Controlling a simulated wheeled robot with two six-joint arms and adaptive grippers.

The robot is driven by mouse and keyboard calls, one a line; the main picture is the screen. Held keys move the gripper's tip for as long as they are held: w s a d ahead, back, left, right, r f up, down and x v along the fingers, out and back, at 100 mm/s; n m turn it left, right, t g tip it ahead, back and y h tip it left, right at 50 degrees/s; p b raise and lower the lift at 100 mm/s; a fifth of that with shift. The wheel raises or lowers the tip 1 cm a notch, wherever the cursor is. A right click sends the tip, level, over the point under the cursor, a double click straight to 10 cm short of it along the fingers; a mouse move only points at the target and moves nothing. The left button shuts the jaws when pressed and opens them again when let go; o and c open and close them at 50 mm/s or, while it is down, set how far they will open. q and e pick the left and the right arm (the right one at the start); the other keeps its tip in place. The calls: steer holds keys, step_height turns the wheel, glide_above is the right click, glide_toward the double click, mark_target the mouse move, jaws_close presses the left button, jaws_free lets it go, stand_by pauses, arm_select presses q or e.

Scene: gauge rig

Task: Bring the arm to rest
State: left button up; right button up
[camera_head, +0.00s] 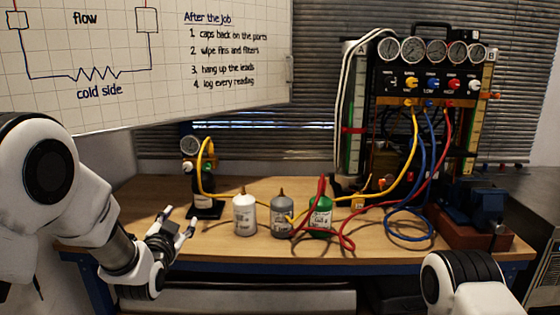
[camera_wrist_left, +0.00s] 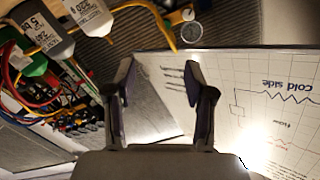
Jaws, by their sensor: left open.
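My left arm comes in from the left in the head view, white with dark joints. Its left gripper (camera_head: 179,220) is open and empty at the front left of the wooden bench (camera_head: 150,195). The gripper's two fingers stand apart in the left wrist view (camera_wrist_left: 160,68), with nothing between them. In the head view it is left of the white bottle (camera_head: 245,215) and in front of the small gauge stand (camera_head: 205,205). Part of my right arm shows at the lower right, but its gripper is out of view.
A grey bottle (camera_head: 282,217) and a green bottle (camera_head: 320,218) stand on the bench with a red hose looping around. The gauge rig (camera_head: 430,75) with coloured hoses stands behind at right. A blue vise (camera_head: 475,205) is at far right. A whiteboard (camera_head: 230,80) hangs at upper left.

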arm_select(q)
steer(key=s+a+f+g+p, duration=0.1)
steer(key=s+f+g+p, duration=0.15)
steer(key=s+f, duration=0.45)
steer(key=s+f+n+g+p, duration=0.1)
steer(key=s+f+g+p, duration=0.2)
steer(key=f, duration=0.7)
steer(key=s+a+f+g+p, duration=0.1)
steer(key=s+f+g+p, duration=0.15)
steer(key=s+f, duration=0.5)
steer(key=s+f+n+g, duration=0.2)
steer(key=s+f+g, duration=0.1)
steer(key=s, duration=1)
steer(key=s+f+n+g+p, duration=0.1)
steer(key=s+f+n+g, duration=0.2)
steer(key=s, duration=1)
steer(key=f+g, duration=0.1)
steer(key=g, duration=0.2)
steer(key=shift+d+g, duration=0.25)
steer(key=shift+g, duration=0.05)
arm_select(e)
step_height(320, 180, up, 10)
steer(key=shift+w+f, duration=0.25)
steer(key=shift+w, duration=0.05)
arm_select(q)
steer(key=shift+w+f, duration=0.1)
